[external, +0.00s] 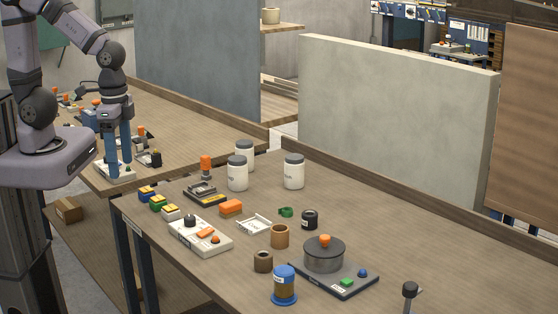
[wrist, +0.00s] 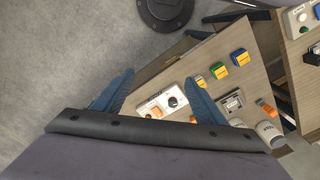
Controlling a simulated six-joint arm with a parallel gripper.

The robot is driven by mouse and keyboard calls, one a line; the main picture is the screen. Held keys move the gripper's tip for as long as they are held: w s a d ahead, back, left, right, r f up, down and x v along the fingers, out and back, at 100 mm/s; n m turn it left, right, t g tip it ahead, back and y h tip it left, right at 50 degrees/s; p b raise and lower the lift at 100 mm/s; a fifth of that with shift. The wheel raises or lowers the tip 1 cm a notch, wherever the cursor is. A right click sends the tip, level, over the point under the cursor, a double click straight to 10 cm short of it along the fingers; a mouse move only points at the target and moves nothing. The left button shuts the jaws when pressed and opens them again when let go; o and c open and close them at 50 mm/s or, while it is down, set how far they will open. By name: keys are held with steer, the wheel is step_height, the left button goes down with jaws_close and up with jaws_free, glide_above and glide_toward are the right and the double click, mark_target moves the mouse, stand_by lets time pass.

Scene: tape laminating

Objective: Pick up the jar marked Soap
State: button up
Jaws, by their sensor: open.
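Three white jars with grey lids stand upright on the wooden table in the external view: a front left jar (external: 237,175), one partly behind it (external: 244,154) and one to the right (external: 294,173). Their labels are too small to read, so I cannot tell which is marked Soap. My gripper (external: 119,176) hangs pointing down, open and empty, left of the table and well away from the jars. In the wrist view my gripper's blue fingers (wrist: 160,88) are spread apart. A white jar (wrist: 270,134) shows at the lower right there.
The table (external: 400,240) also holds a white control box (external: 200,237), coloured blocks (external: 158,202), an orange block (external: 231,207), brown cups (external: 280,236), a blue-lidded container (external: 285,285) and a pot (external: 324,255) on a dark plate. A second bench (external: 190,125) stands behind.

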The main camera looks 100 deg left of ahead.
steer(key=w+a+n+t+h+b, duration=0.1)
steer(key=w+n+h+b, duration=0.25)
steer(key=w+n, duration=0.45)
steer(key=r+n+t+y+b, duration=0.1)
steer(key=n+t+b, duration=0.9)
steer(key=n, duration=1.7)
glide_above(231, 158)
steer(key=s+a+p, duration=0.2)
steer(key=t, duration=0.2)
steer(key=shift+m, duration=0.4)
steer(key=shift+w+d+f+p, duration=0.35)
steer(key=shift+w+f, duration=0.3)
steer(key=shift+f, duration=1.9)
steer(key=shift+w+d+f+p, duration=0.25)
steer(key=shift+w+f, duration=0.35)
steer(key=shift+f, duration=2)
steer(key=shift+w+d+f+p, duration=0.35)
steer(key=shift+w+f, duration=0.3)
steer(key=shift+f, duration=1.9)
steer(key=shift+p+x, duration=0.7)
steer(key=shift+x, duration=1.4)
steer(key=shift+a+f, duration=0.1)
